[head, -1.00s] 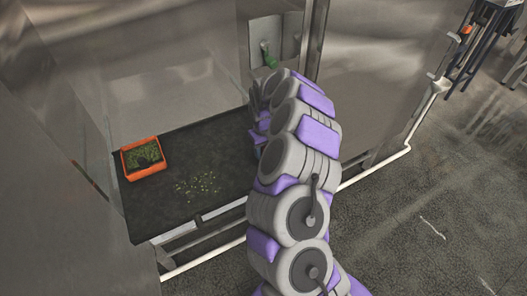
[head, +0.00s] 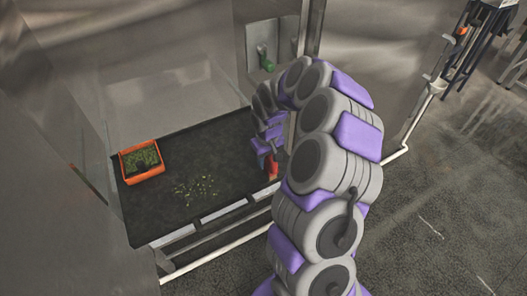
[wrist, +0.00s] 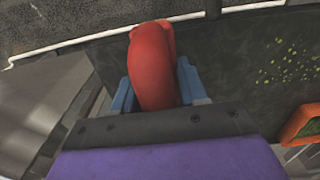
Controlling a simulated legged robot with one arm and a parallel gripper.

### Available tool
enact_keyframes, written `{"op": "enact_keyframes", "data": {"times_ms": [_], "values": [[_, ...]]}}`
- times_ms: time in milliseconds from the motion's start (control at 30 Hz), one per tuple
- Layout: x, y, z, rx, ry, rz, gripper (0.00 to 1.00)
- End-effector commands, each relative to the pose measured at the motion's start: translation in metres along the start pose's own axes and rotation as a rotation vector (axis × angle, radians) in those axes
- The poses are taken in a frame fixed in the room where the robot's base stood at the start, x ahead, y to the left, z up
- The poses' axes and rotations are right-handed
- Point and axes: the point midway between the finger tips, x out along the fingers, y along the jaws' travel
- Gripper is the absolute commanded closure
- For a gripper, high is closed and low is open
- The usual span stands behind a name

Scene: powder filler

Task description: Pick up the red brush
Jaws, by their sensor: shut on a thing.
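The red brush (wrist: 152,65) stands out large between the blue fingers of my gripper (wrist: 158,88) in the wrist view. The fingers are shut on it. In the head view a small part of the red brush (head: 272,166) shows just below my gripper (head: 268,150), near the front right of the dark tabletop (head: 215,145). The rest of the brush and most of the fingers are hidden by my arm. I cannot tell whether the brush touches the tabletop.
An orange tray (head: 128,172) with green material in it sits at the tabletop's left. Scattered green bits (head: 196,190) lie in the middle. A metal wall panel with a green-handled fitting (head: 267,64) stands behind. Metal walls enclose the left and back.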

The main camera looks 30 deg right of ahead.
Motion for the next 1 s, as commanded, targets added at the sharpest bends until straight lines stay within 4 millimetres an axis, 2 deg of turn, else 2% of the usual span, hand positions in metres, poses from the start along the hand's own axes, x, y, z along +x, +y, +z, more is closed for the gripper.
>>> {"op": "enact_keyframes", "data": {"times_ms": [33,300,500,700,1000], "values": [[-0.001,-0.002,0.012,-0.002,-0.007,-0.002,0.91],[-0.005,-0.012,0.057,-0.001,-0.006,-0.001,0.91],[-0.007,-0.018,0.079,-0.001,-0.004,-0.001,0.91],[-0.008,-0.020,0.088,0.000,-0.004,0.001,0.91],[-0.008,-0.021,0.089,0.000,-0.003,0.000,0.91]]}}
